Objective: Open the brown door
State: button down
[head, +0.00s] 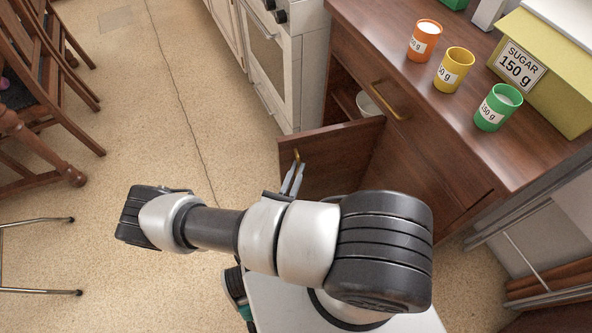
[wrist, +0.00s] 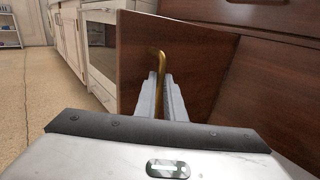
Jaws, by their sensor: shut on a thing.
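The brown door (head: 328,157) belongs to the dark wooden dresser and stands swung partly open, away from the front. In the wrist view the door (wrist: 135,55) stands upright ahead, with a gap at its right leading inside. Its brass handle (wrist: 159,60) is between my fingers. My gripper (wrist: 161,80) is shut on the handle; in the head view my gripper (head: 293,178) shows at the door's outer face, with the handle tip (head: 296,155) just above it. My arm hides the lower part of the door in the head view.
Inside the dresser a white bowl (head: 368,104) shows on a shelf. A drawer with a brass handle (head: 386,101) is above. Orange (head: 424,42), yellow (head: 453,71) and green (head: 497,108) cups stand on top. A white oven (head: 272,55) is beyond the door.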

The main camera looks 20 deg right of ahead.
jog(key=shift+s+d+h, duration=0.3)
jog(key=shift+d, duration=0.4)
jog(key=c, duration=1.9)
grip_release()
jog(key=shift+o, duration=0.2)
jog(key=shift+w+a, duration=0.1)
jog(key=shift+a, duration=0.15)
jog(key=p+v, duration=0.1)
jog(key=v, duration=1.6)
jog(key=shift+r, duration=0.25)
